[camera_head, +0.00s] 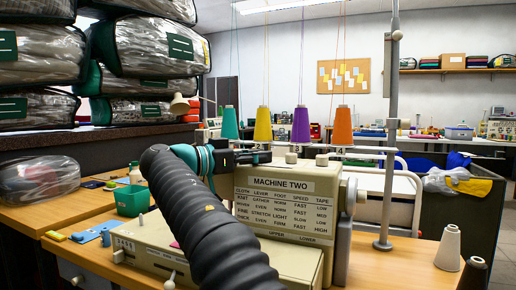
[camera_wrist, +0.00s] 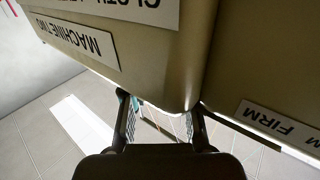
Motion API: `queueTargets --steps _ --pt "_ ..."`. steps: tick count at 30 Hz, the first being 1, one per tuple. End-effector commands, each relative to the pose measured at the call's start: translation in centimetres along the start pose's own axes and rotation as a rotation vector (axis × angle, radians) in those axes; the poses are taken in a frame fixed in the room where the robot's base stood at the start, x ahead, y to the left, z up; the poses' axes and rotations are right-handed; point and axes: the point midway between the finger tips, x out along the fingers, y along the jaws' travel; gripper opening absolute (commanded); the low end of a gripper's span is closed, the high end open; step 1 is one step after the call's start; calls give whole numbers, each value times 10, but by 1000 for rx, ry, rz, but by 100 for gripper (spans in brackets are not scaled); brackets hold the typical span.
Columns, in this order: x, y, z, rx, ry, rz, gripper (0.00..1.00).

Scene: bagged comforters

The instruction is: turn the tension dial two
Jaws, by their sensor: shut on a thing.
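The cream machine (camera_head: 285,195) bears a MACHINE TWO sign and a table of settings; its sign also shows upside down in the wrist view (camera_wrist: 75,40). My gripper (camera_head: 262,157) is at the machine's upper left edge. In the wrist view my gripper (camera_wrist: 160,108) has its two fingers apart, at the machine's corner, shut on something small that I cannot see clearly. It is likely the tension dial, hidden by the machine's edge and my gripper. Two pale knobs (camera_head: 291,157) (camera_head: 322,160) stand on the machine's top, right of my gripper.
Several thread cones, including a yellow one (camera_head: 263,124), stand behind the machine, with threads rising from them. A metal pole (camera_head: 390,140) is to the right. Bagged comforters (camera_head: 150,45) are stacked at the left. A green bin (camera_head: 131,200) is on the table.

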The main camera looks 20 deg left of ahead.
Motion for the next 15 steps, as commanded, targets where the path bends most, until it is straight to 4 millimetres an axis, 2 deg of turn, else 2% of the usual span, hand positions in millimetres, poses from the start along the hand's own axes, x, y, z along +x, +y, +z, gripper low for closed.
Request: queueTargets --steps 12,13,15 --pt "0 0 0 1 1 5 0" --pt "0 0 0 1 1 5 32" --pt "0 0 0 1 1 5 50"
